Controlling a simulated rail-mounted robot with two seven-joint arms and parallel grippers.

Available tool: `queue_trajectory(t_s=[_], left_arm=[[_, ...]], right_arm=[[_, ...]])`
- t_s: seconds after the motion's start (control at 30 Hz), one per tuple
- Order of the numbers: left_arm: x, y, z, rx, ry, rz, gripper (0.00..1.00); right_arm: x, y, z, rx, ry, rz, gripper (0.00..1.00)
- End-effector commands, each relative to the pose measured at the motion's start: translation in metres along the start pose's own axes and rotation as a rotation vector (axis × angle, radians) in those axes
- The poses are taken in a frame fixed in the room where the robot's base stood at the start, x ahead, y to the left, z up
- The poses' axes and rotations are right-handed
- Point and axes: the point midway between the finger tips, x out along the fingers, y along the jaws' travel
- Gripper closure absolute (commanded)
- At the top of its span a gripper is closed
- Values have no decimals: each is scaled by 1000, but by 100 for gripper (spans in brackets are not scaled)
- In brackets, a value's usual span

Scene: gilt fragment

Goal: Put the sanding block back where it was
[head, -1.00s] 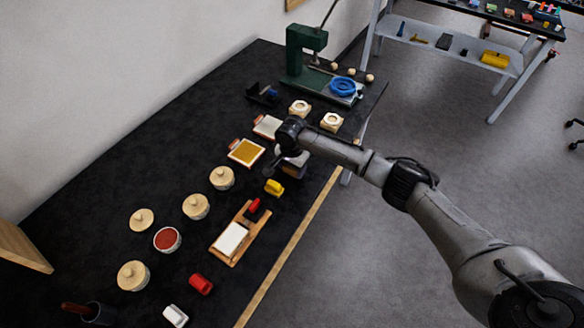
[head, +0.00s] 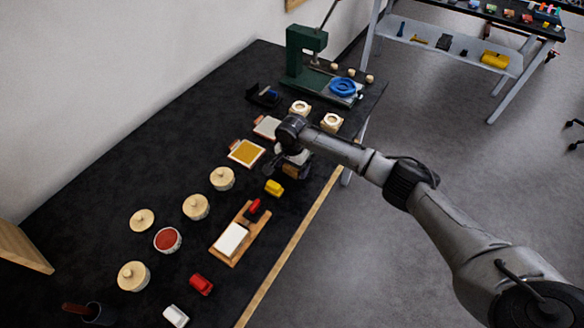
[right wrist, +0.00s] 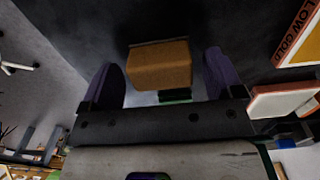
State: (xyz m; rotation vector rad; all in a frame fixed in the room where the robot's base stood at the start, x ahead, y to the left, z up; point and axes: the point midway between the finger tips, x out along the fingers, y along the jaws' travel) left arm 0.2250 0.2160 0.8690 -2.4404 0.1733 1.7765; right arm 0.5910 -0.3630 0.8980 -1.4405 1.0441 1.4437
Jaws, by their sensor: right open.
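A tan-brown block that looks like the sanding block (right wrist: 160,66) shows in the right wrist view, between the two dark purple fingers of my right gripper (right wrist: 162,78). The fingers stand apart, with visible gaps on both sides of the block. In the head view the block (head: 291,171) is partly hidden below my right gripper (head: 288,163), near the front edge of the bench. I cannot tell the exact height of the fingers over the bench. My left gripper is not in view.
On the black bench (head: 120,190), a yellow item (head: 274,187) and a wooden tray (head: 226,254) lie nearby. A gold-coloured pad (head: 246,152) is left of the gripper. Round lidded pots stand farther left. A green press (head: 303,50) stands at the back.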

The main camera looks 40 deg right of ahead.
Motion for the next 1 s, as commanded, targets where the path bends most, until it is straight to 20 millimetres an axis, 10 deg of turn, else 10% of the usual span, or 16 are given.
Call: queue_trajectory(t_s=[0.5, 1.0], left_arm=[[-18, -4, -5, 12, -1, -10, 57], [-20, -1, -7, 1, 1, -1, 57]], right_arm=[[-92, -1, 0, 0, -1, -4, 13], [-112, 0, 0, 0, -1, -2, 13]])
